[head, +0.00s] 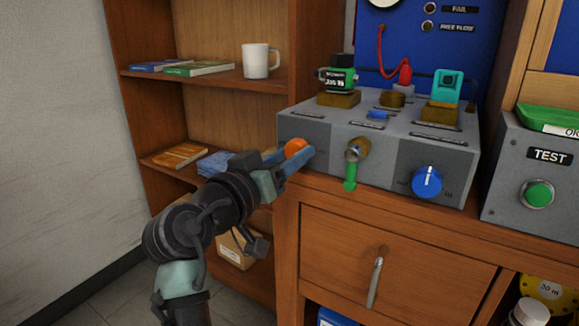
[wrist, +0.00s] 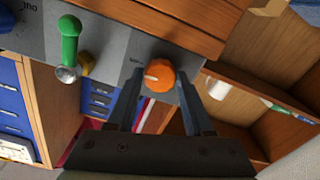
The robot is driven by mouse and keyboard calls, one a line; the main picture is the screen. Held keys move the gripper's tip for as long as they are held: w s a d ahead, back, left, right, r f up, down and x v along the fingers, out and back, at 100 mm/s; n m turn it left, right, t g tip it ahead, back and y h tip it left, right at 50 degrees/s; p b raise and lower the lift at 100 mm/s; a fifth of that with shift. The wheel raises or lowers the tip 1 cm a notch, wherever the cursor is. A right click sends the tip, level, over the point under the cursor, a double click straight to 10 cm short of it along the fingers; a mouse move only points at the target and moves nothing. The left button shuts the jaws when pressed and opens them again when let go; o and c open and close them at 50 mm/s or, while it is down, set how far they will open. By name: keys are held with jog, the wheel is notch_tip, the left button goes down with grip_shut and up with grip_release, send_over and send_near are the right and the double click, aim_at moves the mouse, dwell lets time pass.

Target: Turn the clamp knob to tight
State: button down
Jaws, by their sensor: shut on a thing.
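An orange knob (head: 296,147) sits at the left end of the grey test bench's front panel (head: 333,157). In the wrist view the orange knob (wrist: 161,76) shows a white mark pointing left, towards small lettering that I cannot read fully. My gripper (head: 291,158) reaches the knob from the front left. Its two blue-grey fingers lie on either side of the knob, and it is shut on it. In the wrist view my gripper (wrist: 160,92) straddles the knob. The fingers hide part of the panel around it.
A green-handled lever (head: 351,172) hangs down right of the knob, and a blue knob (head: 427,182) is further right. A TEST box with a green button (head: 538,194) stands at the right. A wooden shelf with a white mug (head: 258,61) is behind on the left.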

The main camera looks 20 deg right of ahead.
jog(key=shift+f+m+b, duration=0.1)
jog(key=shift+m+b, duration=0.2)
jog(key=shift+m, duration=0.4)
jog(key=shift+c, duration=1.5)
grip_release()
jog(key=p+v, duration=0.3)
jog(key=v, duration=1)
